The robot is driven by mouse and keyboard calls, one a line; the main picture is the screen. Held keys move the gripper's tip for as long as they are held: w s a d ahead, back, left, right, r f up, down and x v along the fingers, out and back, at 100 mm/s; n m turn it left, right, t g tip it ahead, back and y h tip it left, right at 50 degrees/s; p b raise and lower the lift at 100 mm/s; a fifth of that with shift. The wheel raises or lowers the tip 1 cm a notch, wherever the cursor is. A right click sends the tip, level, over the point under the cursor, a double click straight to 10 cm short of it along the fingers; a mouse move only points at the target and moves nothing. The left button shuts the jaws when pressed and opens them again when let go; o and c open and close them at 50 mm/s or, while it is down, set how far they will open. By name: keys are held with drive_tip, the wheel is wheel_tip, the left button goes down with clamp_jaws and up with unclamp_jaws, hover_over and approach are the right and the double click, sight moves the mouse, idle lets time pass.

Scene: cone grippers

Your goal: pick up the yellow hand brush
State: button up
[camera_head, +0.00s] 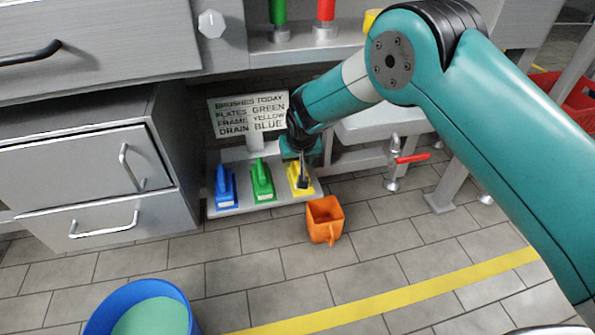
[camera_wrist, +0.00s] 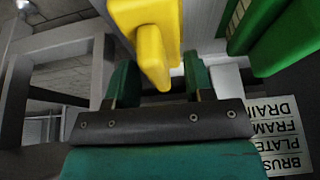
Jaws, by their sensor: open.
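The yellow hand brush (camera_head: 296,186) lies at the right end of a low grey shelf (camera_head: 235,207), beside a green brush (camera_head: 262,180) and a blue brush (camera_head: 225,187). My gripper (camera_head: 302,174) is right over the yellow brush and partly hides it. In the wrist view the yellow handle (camera_wrist: 152,58) shows between the two spread green fingers of my gripper (camera_wrist: 157,78). The fingers are open, and I cannot tell whether either touches the handle. The green brush (camera_wrist: 270,40) is at the upper right there.
A sign (camera_head: 250,114) stands behind the brushes, reading plates green, frame yellow, drain blue. An orange container (camera_head: 324,219) is on the floor in front of the shelf. A red-handled valve (camera_head: 408,158) is at right. A blue bucket (camera_head: 104,315) stands at lower left.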

clamp_jaws()
drive_tip(key=shift+r, duration=0.1)
drive_tip(key=shift+r+p, duration=0.6)
drive_tip(key=shift+p, duration=0.05)
drive_tip(key=shift+s+r+p, duration=0.15)
drive_tip(key=shift+r+p, duration=0.15)
drive_tip(key=s+d+p, duration=0.2)
drive_tip(key=s+p, duration=0.1)
drive_tip(key=s, duration=0.5)
drive_tip(key=s+d+p, duration=0.3)
drive_tip(key=s, duration=0.6)
drive_tip(key=shift+f, duration=0.25)
